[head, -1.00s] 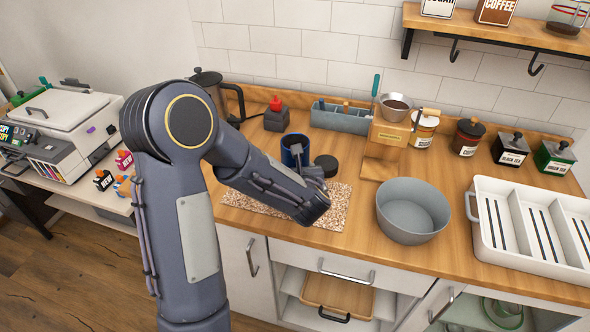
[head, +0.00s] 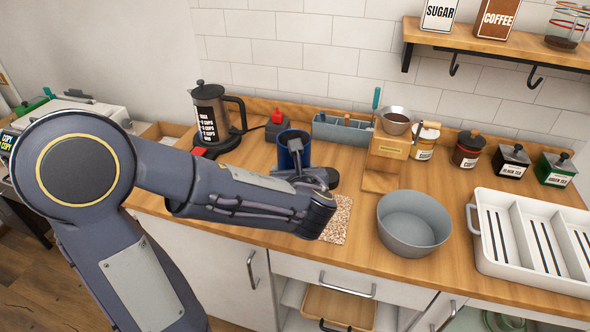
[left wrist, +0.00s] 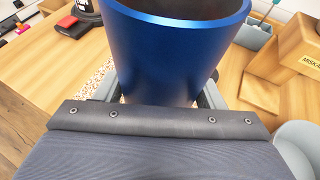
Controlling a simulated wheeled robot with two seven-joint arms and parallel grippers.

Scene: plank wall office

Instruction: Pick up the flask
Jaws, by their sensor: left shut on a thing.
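The flask (head: 293,143) is a dark blue, open-topped cylinder standing upright near the counter's middle. In the left wrist view the flask (left wrist: 175,60) fills the upper middle, with its rim at the top. My left gripper (head: 297,168) is shut on the flask, with a finger on each side of it in the left wrist view (left wrist: 170,95). The arm hides the flask's base in the head view, so I cannot tell whether it touches the counter. A black lid (head: 327,177) is just right of the flask, partly hidden. My right gripper is not in view.
A speckled mat (head: 337,220) lies under my arm. A grey bowl (head: 413,225) and white dish rack (head: 530,245) are to the right. A kettle (head: 212,118), red-topped grinder (head: 277,122), grey caddy (head: 342,130) and wooden coffee stand (head: 386,150) are behind.

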